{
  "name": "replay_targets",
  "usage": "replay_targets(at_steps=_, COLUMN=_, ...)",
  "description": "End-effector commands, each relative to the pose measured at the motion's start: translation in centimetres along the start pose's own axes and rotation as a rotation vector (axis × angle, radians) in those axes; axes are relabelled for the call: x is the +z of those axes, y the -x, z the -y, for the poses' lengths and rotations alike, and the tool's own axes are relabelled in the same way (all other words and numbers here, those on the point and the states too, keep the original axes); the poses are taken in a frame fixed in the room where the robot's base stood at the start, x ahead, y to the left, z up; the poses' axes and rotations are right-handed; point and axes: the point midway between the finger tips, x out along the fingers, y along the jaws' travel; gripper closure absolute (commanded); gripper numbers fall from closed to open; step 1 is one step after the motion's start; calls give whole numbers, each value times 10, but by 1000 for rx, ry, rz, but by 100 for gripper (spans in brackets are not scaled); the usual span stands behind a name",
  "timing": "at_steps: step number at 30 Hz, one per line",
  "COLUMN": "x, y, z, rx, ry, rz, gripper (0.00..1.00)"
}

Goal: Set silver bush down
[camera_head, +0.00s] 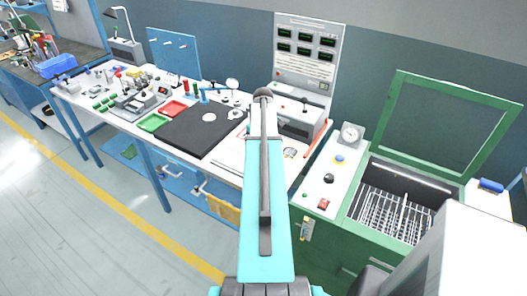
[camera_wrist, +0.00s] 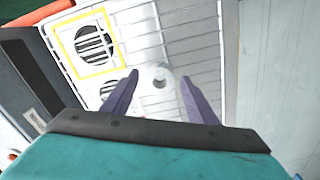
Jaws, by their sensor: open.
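A small silver-white round bush (camera_wrist: 158,75) with a dark hole in its middle shows in the wrist view, upright on or just above a pale surface marked with lines. My gripper (camera_wrist: 158,84) is open, with one purple-grey finger on each side of the bush. Gaps show between the fingers and the bush, so it looks unclamped. A yellow square outline (camera_wrist: 64,40) surrounds a dark striped circle to the upper left of the bush. A second dark striped circle (camera_wrist: 109,91) is partly hidden behind the left finger. In the head view my arm hides the gripper and the bush.
In the head view, a white bench (camera_head: 92,84) holds a black mat (camera_head: 195,132), a green tray (camera_head: 153,122) and a red tray (camera_head: 173,108). A green machine (camera_head: 341,240) with its lid raised and a wire rack (camera_head: 395,212) inside stands at the right.

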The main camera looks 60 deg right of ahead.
Motion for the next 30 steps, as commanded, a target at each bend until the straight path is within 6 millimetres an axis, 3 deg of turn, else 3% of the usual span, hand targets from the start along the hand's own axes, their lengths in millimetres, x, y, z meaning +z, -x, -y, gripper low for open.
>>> replay_targets(at_steps=30, x=-1, y=99, z=0, rx=1, ry=0, rz=-1, gripper=47)
